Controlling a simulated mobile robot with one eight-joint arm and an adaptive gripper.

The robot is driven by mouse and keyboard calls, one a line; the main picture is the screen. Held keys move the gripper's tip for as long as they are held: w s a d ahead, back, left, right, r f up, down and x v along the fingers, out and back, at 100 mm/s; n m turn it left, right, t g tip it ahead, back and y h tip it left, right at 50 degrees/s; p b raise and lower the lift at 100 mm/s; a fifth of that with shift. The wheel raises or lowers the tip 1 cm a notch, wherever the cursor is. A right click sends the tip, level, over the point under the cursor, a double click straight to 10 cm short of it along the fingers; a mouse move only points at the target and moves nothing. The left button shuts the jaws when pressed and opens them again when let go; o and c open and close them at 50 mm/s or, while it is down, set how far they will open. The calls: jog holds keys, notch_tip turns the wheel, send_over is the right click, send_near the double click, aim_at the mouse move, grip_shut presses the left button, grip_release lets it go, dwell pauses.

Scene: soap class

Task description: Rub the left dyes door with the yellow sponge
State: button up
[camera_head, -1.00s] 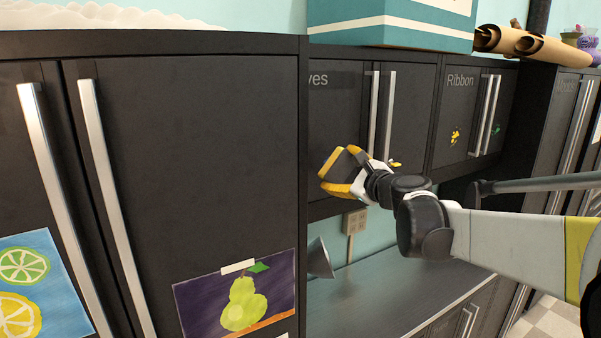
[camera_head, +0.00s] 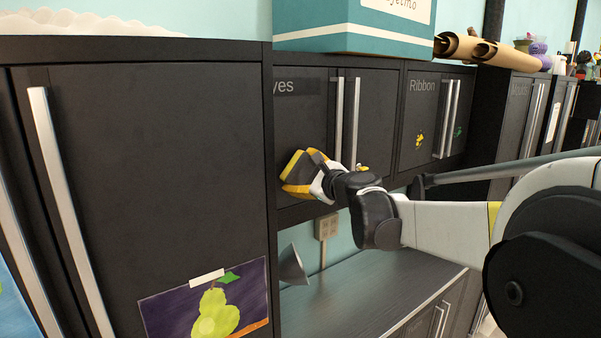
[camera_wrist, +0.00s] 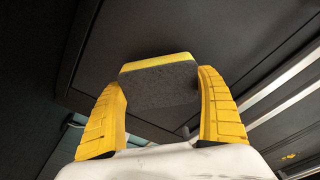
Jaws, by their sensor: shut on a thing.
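The left dyes door (camera_head: 310,120) is a dark cabinet door, its label partly hidden and reading "yes", with a vertical silver handle (camera_head: 338,115) at its right side. My gripper (camera_head: 298,172) is in front of the lower part of this door. In the wrist view my gripper (camera_wrist: 162,95) has its yellow fingers closed on the sides of the sponge (camera_wrist: 160,85). The sponge has a grey face and a yellow layer on the side toward the dark door (camera_wrist: 210,35). The sponge is at or very near the door surface; I cannot tell whether it touches.
A tall dark cabinet (camera_head: 160,150) with a pear picture (camera_head: 210,305) stands close at left. The Ribbon doors (camera_head: 430,120) are to the right. A teal box (camera_head: 360,25) sits on top. A counter (camera_head: 365,290) and a grey cone-shaped thing (camera_head: 292,265) are below.

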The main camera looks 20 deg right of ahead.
jog(key=shift+w+a, duration=0.2)
jog(key=shift+w, duration=0.8)
jog(key=shift+w+d+b, duration=0.15)
jog(key=shift+d, duration=0.85)
jog(key=shift+w+d+b, duration=0.1)
jog(key=shift+d+b, duration=0.05)
jog(key=shift+d, duration=0.8)
jog(key=shift+w, duration=0.15)
jog(key=shift+s+a, duration=0.2)
jog(key=shift+a, duration=0.8)
jog(key=shift+s+a, duration=0.15)
jog(key=shift+a, duration=0.8)
